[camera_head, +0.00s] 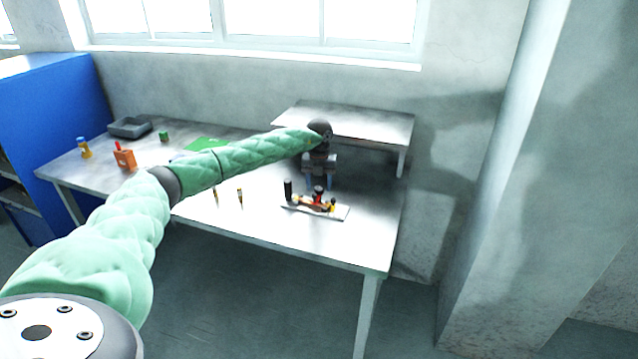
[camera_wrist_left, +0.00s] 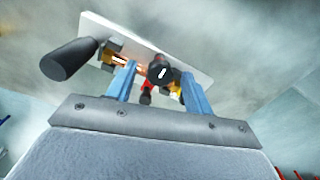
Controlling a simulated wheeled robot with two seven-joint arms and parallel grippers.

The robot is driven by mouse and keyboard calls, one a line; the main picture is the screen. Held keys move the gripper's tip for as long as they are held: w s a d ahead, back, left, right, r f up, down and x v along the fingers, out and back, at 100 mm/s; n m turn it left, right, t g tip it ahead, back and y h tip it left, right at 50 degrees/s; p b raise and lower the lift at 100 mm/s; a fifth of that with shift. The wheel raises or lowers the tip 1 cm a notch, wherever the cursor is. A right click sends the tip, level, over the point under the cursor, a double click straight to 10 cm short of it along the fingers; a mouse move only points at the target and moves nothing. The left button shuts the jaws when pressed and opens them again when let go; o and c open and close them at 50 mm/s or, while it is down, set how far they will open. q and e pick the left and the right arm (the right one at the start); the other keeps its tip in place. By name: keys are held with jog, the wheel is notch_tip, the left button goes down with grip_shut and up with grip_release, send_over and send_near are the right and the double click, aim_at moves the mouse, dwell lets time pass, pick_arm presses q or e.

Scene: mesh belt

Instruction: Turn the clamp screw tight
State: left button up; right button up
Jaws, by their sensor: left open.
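The clamp fixture sits on a pale plate (camera_head: 341,213) on the table's front right part, with a black upright handle at its left end. A dark screw knob with a white mark (camera_wrist_left: 160,73) shows in the left wrist view, between and beyond the fingers. In the head view a red part with a dark top (camera_head: 319,192) stands mid-plate. My left gripper (camera_head: 319,186) points down above the fixture; in the left wrist view its two blue fingers (camera_wrist_left: 158,88) are apart, one on each side of the knob. I cannot tell whether they touch it. My right gripper is not seen.
A raised shelf (camera_head: 362,122) stands behind my left gripper. An orange block (camera_head: 125,158), a grey tray (camera_head: 130,127) and a green mat (camera_head: 208,144) are farther left. The table's front right corner is clear.

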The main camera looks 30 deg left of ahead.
pick_arm(q)
jog(key=shift+f, duration=0.4)
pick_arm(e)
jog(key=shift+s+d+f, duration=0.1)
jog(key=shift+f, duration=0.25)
pick_arm(q)
jog(key=c, duration=1)
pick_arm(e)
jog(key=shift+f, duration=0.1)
